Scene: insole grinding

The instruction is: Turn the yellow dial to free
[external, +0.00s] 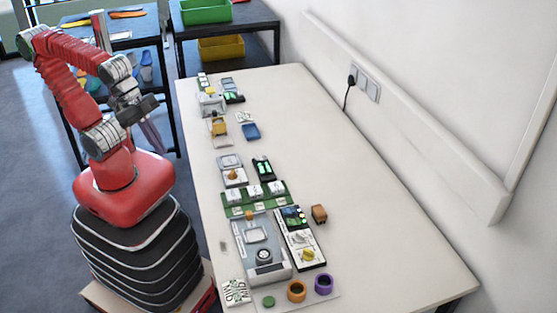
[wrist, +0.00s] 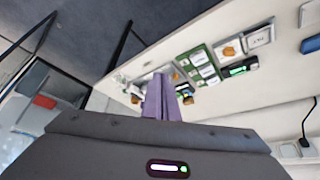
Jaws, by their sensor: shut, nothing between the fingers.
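The yellow dial (external: 308,255) sits on a white panel at the near end of the bench in the external view, beside a grey machine (external: 262,272). Its marks are too small to read. My gripper (external: 156,142) is shut and empty, raised off the bench's left side, well apart from the dial. In the wrist view the purple fingers (wrist: 160,98) are together, with the bench beyond them. I cannot make out the yellow dial in the wrist view; the fingers hide part of the bench there.
A green board (external: 254,200), an orange knob (external: 235,174) and a blue tray (external: 251,131) stand along the bench's left side. Orange (external: 297,290) and purple (external: 324,284) rings are at the near end. The bench's right side (external: 380,210) is clear up to the wall.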

